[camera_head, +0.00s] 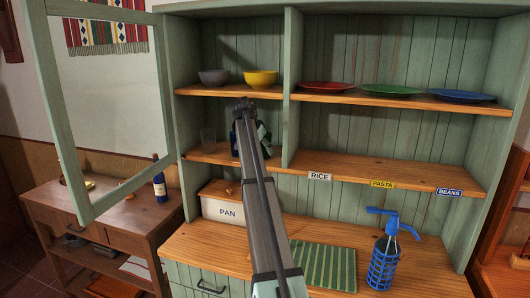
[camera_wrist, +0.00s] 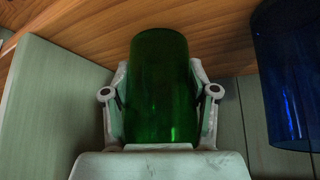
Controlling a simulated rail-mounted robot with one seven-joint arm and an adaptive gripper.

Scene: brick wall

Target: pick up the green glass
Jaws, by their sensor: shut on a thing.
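The green glass (camera_wrist: 160,95) fills the middle of the wrist view, between the two fingers of my gripper (camera_wrist: 159,76). The fingers press on it from both sides, so my gripper is shut on it. In the head view my arm reaches into the left middle compartment of the cupboard and hides most of the glass and gripper. I cannot tell whether the glass touches the shelf (camera_wrist: 60,30).
A blue glass (camera_wrist: 285,80) stands close beside the green one. The divider (camera_head: 291,90) is right of my arm. Bowls (camera_head: 260,79) sit on the shelf above, and a bread box (camera_head: 222,205) is below.

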